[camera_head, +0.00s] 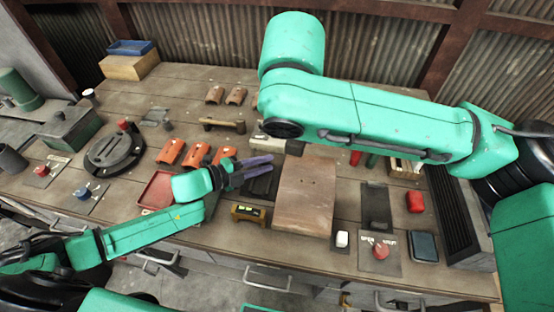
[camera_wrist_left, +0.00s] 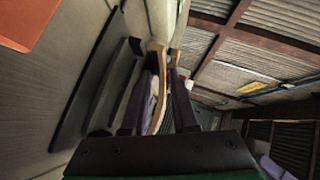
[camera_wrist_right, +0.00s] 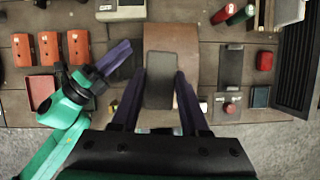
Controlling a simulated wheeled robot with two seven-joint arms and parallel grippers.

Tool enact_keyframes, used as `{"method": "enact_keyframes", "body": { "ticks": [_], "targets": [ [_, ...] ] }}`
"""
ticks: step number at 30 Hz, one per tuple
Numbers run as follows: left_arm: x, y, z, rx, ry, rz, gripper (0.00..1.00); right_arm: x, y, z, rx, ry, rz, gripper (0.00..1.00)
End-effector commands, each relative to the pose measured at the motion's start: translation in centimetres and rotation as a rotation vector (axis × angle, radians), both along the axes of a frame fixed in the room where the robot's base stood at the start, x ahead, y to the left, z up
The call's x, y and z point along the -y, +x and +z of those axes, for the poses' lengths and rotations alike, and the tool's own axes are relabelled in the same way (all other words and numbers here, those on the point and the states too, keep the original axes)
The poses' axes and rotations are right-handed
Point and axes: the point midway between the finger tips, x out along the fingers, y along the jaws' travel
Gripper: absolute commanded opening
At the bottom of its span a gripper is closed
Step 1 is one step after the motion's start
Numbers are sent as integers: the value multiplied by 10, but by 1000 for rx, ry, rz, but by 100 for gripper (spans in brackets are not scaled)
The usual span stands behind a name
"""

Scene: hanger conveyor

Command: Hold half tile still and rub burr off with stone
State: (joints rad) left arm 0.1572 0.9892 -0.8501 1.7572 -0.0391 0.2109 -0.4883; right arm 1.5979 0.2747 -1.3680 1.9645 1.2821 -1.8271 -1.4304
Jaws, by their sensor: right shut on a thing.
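A broad brown slab (camera_head: 305,190) with a gently arched top lies at the table's front middle; I cannot tell whether it is the half tile. My left gripper (camera_head: 268,165) reaches in low beside the slab's left side. Its purple fingers are apart, and the slab's curved edge (camera_wrist_left: 155,118) shows between them in the left wrist view, apparently beyond them. My right gripper (camera_wrist_right: 160,80) is shut on a dark grey flat block (camera_wrist_right: 172,70), apparently the stone, above the slab in the right wrist view. My right arm hides this gripper in the head view.
Several orange curved tiles (camera_head: 170,151) and a red tray (camera_head: 156,190) lie to the left. A red button (camera_head: 380,250) and black ribbed box (camera_head: 452,215) are at the right.

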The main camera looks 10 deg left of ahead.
Motion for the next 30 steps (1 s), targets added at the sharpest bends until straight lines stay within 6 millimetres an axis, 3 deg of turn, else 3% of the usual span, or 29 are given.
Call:
{"method": "enact_keyframes", "body": {
  "ticks": [7, 17, 18, 20, 30],
  "targets": [
    [37, 34, -13, 2, -1, -1, 27, 0, 0, 1, 1, 1, 0, 0],
    [45, 41, -17, 1, 2, -2, 27, 0, 0, 0, 1, 1, 0, 0],
    [45, 41, -17, 1, 2, -2, 23, 0, 0, 0, 1, 1, 0, 0],
    [45, 41, -17, 1, 2, -2, 0, 0, 0, 0, 1, 1, 0, 0],
    [45, 41, -17, 0, 1, -1, 0, 0, 0, 0, 1, 1, 0, 0]
  ]
}}
